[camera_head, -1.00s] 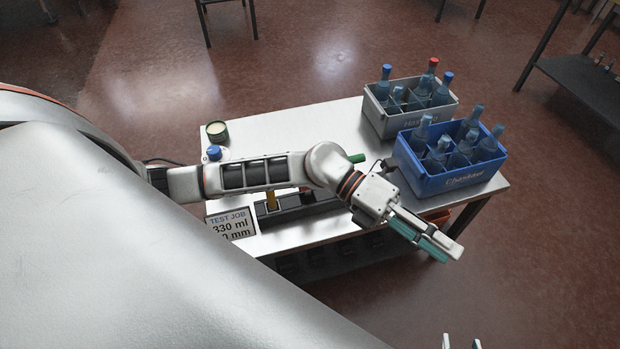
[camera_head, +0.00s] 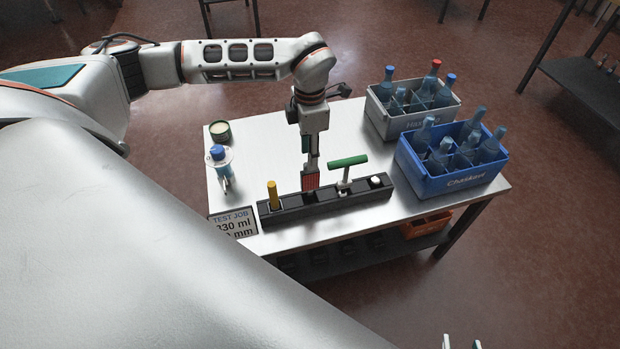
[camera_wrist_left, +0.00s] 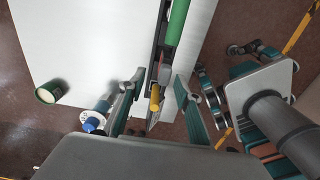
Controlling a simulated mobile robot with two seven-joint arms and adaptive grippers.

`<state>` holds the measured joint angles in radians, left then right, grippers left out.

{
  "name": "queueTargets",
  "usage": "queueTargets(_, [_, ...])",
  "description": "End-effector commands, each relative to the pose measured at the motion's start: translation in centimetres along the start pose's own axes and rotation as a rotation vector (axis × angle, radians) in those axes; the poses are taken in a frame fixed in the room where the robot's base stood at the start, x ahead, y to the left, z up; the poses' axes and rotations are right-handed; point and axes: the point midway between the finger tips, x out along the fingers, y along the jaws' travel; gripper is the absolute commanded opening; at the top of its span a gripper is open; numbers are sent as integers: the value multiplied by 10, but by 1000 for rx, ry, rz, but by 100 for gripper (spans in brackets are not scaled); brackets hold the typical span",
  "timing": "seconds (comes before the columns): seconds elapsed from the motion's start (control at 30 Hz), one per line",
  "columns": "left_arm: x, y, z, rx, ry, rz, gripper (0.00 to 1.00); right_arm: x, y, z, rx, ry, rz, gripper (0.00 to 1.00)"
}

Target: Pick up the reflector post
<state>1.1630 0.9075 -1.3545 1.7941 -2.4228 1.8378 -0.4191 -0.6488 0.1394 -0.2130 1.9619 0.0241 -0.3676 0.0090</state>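A small red piece with a grid-like face, apparently the reflector post (camera_head: 311,181), stands in the black rack (camera_head: 345,197) on the table. My left gripper (camera_head: 311,164) points down right above it. In the left wrist view the left gripper's fingers (camera_wrist_left: 160,85) are spread apart on either side of the rack, and the red piece is barely distinguishable there. I cannot tell whether a finger touches it. My right gripper (camera_head: 461,343) shows only its two separated fingertips at the bottom edge of the head view.
The rack also holds a yellow post (camera_head: 273,195), a green T-handle (camera_head: 347,162) and a white knob (camera_head: 381,180). A blue-capped bottle (camera_head: 218,160) and green tin (camera_head: 220,132) stand left. Grey (camera_head: 412,124) and blue (camera_head: 455,184) bottle crates stand right. A sign (camera_head: 233,223) stands in front.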

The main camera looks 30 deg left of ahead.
Motion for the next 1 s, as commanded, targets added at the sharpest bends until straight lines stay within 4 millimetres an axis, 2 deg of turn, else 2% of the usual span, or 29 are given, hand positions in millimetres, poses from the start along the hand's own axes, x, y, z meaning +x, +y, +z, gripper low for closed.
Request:
queueTargets(0.4, [51, -9, -1, 1, -2, -2, 33, -1, 1, -3, 0, 2, 1, 40])
queueTargets(0.73, [57, -9, -1, 1, -3, -2, 33, -1, 1, -3, 0, 2, 1, 40])
queueTargets(0.87, [56, -9, -1, 1, -3, -2, 0, -1, 1, -3, 0, 2, 1, 40])
queueTargets(1.0, [56, -9, -1, 1, -4, -1, 0, -1, 1, -3, 0, 2, 1, 40])
